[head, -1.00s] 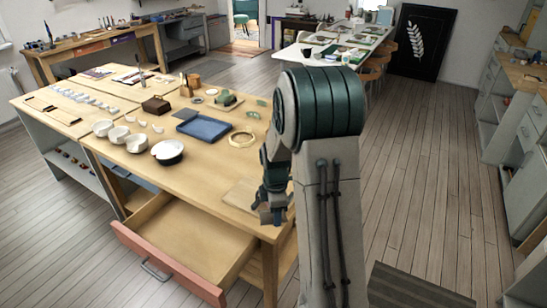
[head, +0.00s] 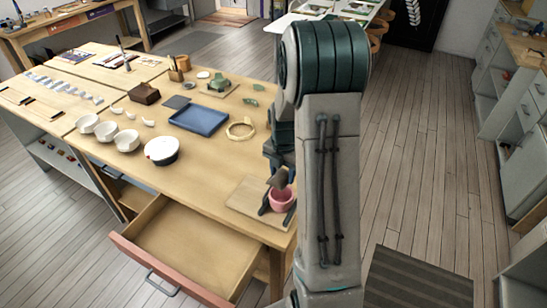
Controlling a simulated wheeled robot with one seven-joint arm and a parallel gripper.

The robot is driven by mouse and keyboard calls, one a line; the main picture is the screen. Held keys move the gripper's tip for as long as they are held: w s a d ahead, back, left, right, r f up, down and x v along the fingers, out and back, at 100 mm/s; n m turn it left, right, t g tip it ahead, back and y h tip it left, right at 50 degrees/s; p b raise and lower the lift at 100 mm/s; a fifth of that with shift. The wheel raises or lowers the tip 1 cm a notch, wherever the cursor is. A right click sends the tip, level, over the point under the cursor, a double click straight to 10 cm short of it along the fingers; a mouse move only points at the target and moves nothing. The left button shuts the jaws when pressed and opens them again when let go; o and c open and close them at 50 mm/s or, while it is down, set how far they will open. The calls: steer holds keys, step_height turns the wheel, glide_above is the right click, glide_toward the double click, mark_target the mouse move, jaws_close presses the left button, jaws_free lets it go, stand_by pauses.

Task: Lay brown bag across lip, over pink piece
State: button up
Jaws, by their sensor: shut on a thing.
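The brown bag (head: 278,178), small and grey-brown, is at the end of my arm, at the lip of a pink cup (head: 282,200). My gripper (head: 277,171) is shut on the bag, just above the cup; its fingers are small and partly hidden by my arm. I cannot tell whether the bag touches the lip. The cup stands upright on a pale wooden board (head: 241,200) at the table's near right corner. Dark narrow parts flank the cup. I cannot make out a separate pink piece.
An open drawer (head: 184,245) sticks out below the front of the wooden table (head: 200,185). A blue tray (head: 199,119), a golden ring (head: 240,131) and several white bowls (head: 127,140) stand farther back. Bare tabletop lies left of the board.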

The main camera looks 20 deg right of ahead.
steer(key=shift+w, duration=0.25)
steer(key=shift+s+f+b, duration=0.25)
steer(key=shift+f+b, duration=0.2)
steer(key=shift+f, duration=0.15)
steer(key=shift+w+f+b, duration=0.1)
steer(key=shift+f+b, duration=1.6)
steer(key=shift+f, duration=0.75)
steer(key=shift+d+f+b, duration=0.1)
steer(key=shift+f+b, duration=0.3)
steer(key=o, duration=1.7)
steer(key=shift+r, duration=0.15)
